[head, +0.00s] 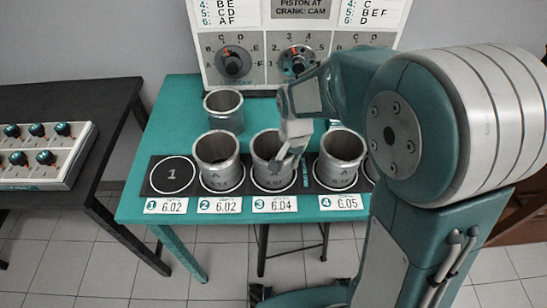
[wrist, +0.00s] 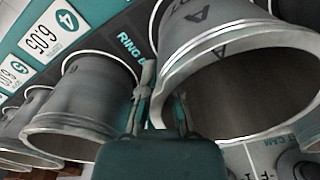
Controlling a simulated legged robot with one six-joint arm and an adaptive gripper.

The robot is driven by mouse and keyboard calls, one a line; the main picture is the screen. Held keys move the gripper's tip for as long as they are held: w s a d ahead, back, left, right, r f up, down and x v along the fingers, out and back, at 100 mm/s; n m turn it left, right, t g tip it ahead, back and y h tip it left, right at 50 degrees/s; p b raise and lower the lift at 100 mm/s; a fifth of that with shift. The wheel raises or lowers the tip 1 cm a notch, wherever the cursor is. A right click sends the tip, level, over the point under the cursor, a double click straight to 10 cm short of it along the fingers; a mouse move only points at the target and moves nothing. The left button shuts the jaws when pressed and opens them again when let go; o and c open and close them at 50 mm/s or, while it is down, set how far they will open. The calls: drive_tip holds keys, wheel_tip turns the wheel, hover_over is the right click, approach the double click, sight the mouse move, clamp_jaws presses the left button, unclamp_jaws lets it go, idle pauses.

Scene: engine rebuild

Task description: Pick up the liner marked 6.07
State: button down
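Grey metal liners stand upright in a row on a black mat. One stands behind label 2 (head: 217,180), one behind label 3 (head: 264,148), one behind label 4 (head: 340,150). The walls carry an "A" and small print I cannot read. My gripper (head: 286,160) is at the right side of the liner behind label 3. In the wrist view, my gripper's fingers (wrist: 163,105) straddle the near wall of a large liner (wrist: 240,50), one outside and one at its mouth. Their grip on it is unclear.
Label cards read 6.02 (head: 166,205), 6.02 (head: 219,205), 6.04 (head: 275,204) and 6.05 (head: 341,202). Place 1 (head: 172,175) is empty. Another liner (head: 223,112) stands at the back left. A dial board (head: 262,73) rises behind. A black table (head: 95,97) stands left.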

wheel_tip(320, 180, up, 3)
drive_tip(key=shift+w+f, duration=0.1)
drive_tip(key=shift+f, duration=0.05)
drive_tip(key=s+a+r, duration=0.1)
drive_tip(key=s+r, duration=0.9)
drive_tip(key=s, duration=0.4)
drive_tip(key=shift+a+r, duration=0.15)
drive_tip(key=shift+a, duration=0.1)
